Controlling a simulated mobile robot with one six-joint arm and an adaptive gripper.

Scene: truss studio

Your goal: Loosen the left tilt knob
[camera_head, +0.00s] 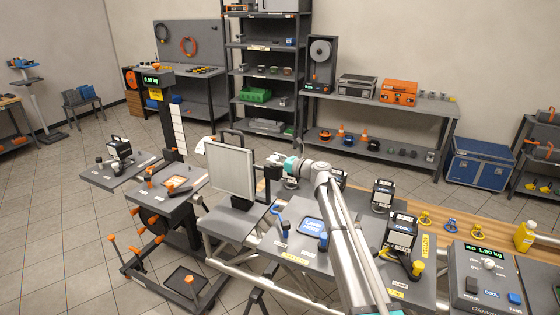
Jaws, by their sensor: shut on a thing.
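A flat white light panel (230,170) in a dark frame stands upright on the grey platform left of centre. My arm reaches up from the bottom right, and my gripper (273,161) is at the panel's right edge in the picture, at about mid-upper height. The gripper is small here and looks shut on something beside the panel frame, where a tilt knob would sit. The knob is too small and covered to make out, and its turn cannot be told.
A grey board with a blue-marked pad (312,227) and black blocks (401,232) lies around my arm. A grey control box (484,282) is at the right. A scale post (168,112) stands left of the panel. Shelves (262,74) line the back wall.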

